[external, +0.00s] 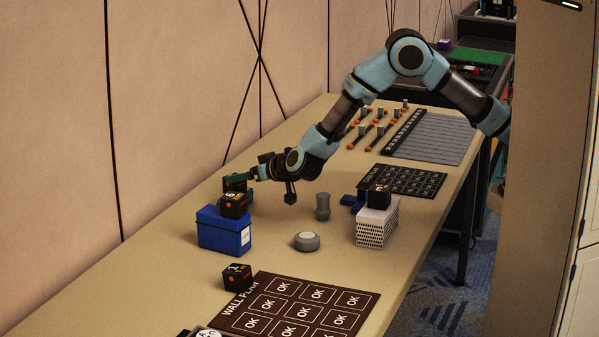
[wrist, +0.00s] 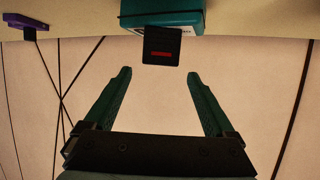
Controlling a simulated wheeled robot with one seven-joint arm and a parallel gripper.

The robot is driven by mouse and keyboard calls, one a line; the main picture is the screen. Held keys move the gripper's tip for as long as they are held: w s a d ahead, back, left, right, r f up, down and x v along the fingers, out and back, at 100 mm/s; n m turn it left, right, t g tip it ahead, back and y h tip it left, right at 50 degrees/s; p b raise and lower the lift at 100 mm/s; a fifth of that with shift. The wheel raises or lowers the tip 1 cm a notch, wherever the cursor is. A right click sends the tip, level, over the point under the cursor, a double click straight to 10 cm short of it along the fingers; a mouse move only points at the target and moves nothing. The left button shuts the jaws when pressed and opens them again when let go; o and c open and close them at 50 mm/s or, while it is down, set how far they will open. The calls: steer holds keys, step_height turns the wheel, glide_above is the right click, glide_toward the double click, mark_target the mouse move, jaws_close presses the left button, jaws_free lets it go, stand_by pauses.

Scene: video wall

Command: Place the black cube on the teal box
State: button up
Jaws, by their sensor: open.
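In the wrist view, which is upside down, my gripper (wrist: 157,76) is open and empty between its dark teal fingers. Beyond the fingertips is a teal box (wrist: 162,18) with a pale edge. A black cube (wrist: 162,46) with a red bar overlaps that edge and appears to be on the box. Other black cubes sit on the blue box (external: 224,232) (cube (external: 233,205)) and on the bare table (cube (external: 237,277)).
A white perforated box (external: 375,231) carries another black cube (external: 379,197). A grey puck (external: 306,241) and a grey cylinder (external: 322,206) stand mid-table. A dark "OK" panel (external: 298,305) lies at the front. The wall (external: 185,90) borders the table's left side.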

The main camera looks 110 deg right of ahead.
steer(key=v, duration=0.6)
steer(key=shift+a, duration=0.3)
steer(key=shift+s+r, duration=0.15)
